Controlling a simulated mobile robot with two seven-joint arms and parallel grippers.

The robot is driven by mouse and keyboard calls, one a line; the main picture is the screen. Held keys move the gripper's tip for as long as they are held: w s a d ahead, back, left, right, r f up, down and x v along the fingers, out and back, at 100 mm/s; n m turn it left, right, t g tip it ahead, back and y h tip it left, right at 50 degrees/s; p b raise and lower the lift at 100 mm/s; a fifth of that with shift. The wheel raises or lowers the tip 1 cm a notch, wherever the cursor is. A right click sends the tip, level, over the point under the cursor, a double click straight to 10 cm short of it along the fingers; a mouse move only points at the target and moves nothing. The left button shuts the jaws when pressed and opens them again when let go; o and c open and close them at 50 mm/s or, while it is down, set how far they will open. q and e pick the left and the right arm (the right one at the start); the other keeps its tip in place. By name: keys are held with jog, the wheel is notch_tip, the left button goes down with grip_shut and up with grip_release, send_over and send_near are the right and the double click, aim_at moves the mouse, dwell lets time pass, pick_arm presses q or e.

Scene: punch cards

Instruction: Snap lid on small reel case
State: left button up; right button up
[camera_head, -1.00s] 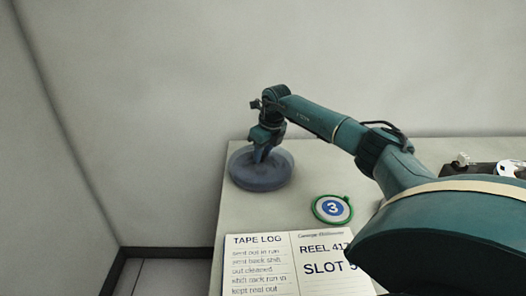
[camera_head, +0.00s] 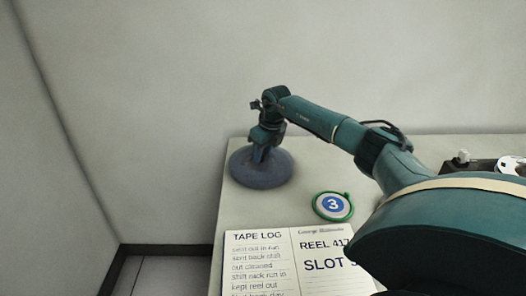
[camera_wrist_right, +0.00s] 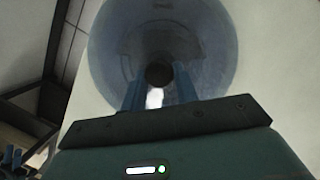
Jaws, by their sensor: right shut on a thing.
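The round, bluish small reel case (camera_head: 259,178) sits at the far left corner of the table. My right gripper (camera_head: 259,157) points down at the middle of its top. In the right wrist view, the gripper's fingers (camera_wrist_right: 158,92) are shut on the dark knob (camera_wrist_right: 158,74) of a round, see-through lid (camera_wrist_right: 205,45). The lid lies over the case, looking about level and centred. I cannot tell whether its rim is fully seated all round. My left gripper is not in view.
A round badge with a green rim and a "3" (camera_head: 333,206) lies right of the case. An open tape log (camera_head: 262,265) lies at the front. Dark equipment with a white reel (camera_head: 510,166) stands at the right. The table's left edge is close to the case.

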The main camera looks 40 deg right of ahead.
jog(key=shift+f, duration=0.15)
jog(key=o, duration=1)
jog(key=shift+c, duration=1.2)
